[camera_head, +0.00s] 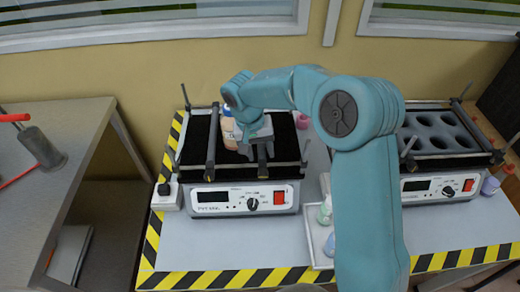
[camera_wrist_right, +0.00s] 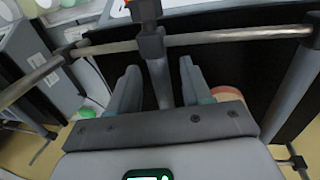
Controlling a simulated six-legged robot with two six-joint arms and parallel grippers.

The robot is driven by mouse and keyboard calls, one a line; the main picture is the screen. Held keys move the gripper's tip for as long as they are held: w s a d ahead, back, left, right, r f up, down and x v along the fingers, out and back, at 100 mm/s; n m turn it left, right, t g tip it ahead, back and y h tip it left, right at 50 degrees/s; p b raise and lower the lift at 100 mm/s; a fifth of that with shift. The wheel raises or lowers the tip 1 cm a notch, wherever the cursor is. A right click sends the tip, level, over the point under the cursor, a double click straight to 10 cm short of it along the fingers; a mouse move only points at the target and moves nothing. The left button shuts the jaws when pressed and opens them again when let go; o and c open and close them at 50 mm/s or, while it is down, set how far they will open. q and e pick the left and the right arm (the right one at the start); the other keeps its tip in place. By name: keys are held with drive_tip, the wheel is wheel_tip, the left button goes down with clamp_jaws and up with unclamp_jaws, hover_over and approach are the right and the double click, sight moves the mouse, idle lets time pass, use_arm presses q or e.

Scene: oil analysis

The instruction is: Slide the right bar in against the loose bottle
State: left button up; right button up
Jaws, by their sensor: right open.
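The left shaker (camera_head: 243,198) has a black mat and two bars running front to back across its rails. The loose bottle (camera_head: 229,127), white and orange, stands on the mat close to the left bar (camera_head: 212,143). The right bar (camera_head: 262,158) is to the right of the bottle, partly hidden by my right gripper (camera_head: 258,138). In the wrist view, the fingers of my right gripper (camera_wrist_right: 159,88) are open on either side of the right bar (camera_wrist_right: 158,78). The bottle (camera_wrist_right: 227,93) shows partly behind the right finger. My left gripper is not in view.
A second shaker (camera_head: 437,187) with a holed block stands at the right. A white tray (camera_head: 313,230) with small bottles lies between the shakers, partly behind my arm. A pink-capped bottle (camera_head: 303,119) is at the left shaker's back right. A grey table (camera_head: 62,135) stands at the left.

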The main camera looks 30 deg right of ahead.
drive_tip(key=shift+s+r, duration=0.15)
drive_tip(key=shift+s, duration=0.05)
drive_tip(key=shift+w, duration=0.1)
clamp_jaws()
drive_tip(key=w+a, duration=0.2)
drive_tip(key=a, duration=0.2)
drive_tip(key=shift+w+a, duration=0.3)
drive_tip(key=shift+w, duration=0.1)
drive_tip(key=shift+d, duration=0.1)
unclamp_jaws()
drive_tip(key=shift+r, duration=0.15)
wheel_tip(320, 180, up, 16)
drive_tip(key=w+a+p, duration=0.1)
drive_tip(key=a, duration=0.1)
drive_tip(key=shift+w+a+f, duration=0.2)
drive_tip(key=shift+w+a, duration=0.1)
drive_tip(key=shift+a, duration=0.05)
